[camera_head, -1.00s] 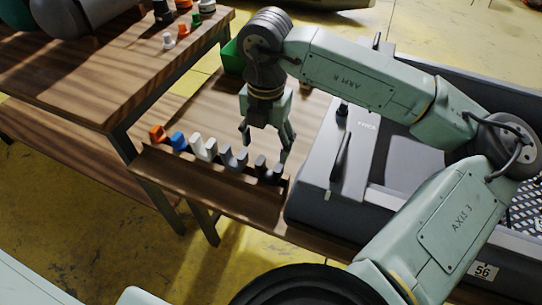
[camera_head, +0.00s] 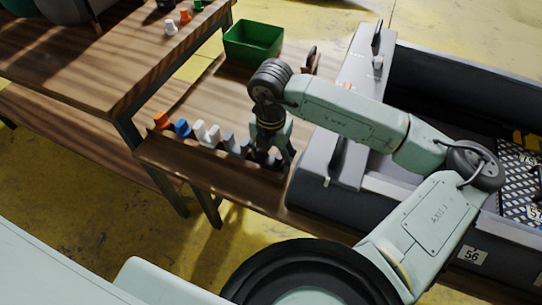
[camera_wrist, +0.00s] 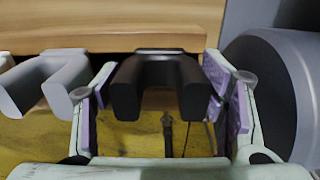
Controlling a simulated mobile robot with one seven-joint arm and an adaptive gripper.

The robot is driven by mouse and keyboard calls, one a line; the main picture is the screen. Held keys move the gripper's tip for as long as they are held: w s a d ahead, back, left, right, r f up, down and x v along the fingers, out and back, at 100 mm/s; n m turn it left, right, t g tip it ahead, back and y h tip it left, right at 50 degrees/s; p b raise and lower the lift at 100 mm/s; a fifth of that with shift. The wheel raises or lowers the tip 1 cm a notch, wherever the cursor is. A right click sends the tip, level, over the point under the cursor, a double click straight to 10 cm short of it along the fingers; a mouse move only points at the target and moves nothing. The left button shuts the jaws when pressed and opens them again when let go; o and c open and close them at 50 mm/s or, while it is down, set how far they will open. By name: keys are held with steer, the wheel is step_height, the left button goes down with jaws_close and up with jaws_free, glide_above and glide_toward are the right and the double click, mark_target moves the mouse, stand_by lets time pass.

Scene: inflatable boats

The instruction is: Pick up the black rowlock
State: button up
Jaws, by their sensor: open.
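The black rowlock (camera_wrist: 157,78) is a dark U-shaped piece in the middle of the wrist view, with its prongs toward the camera. My gripper (camera_wrist: 163,95) is open, with one purple-padded finger on each side of the rowlock. I cannot tell whether either pad touches it. In the head view my gripper (camera_head: 270,158) is down at the right end of the rowlock row and mostly hides the black rowlock there. A grey rowlock (camera_wrist: 50,80) sits just left of my left finger in the wrist view.
The row on the wooden bench (camera_head: 215,180) also holds an orange rowlock (camera_head: 161,119), a blue rowlock (camera_head: 182,127) and pale ones. A grey inflatable boat (camera_head: 318,185) lies close on the right. A green bin (camera_head: 253,42) stands behind. A higher table (camera_head: 95,75) is at left.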

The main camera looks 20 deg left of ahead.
mark_target(271, 162)
steer(key=shift+c, duration=0.4)
steer(key=c, duration=0.9)
step_height(271, 162, up, 11)
steer(key=b, duration=0.1)
steer(key=shift+r+b, duration=0.15)
steer(key=shift+b, duration=0.25)
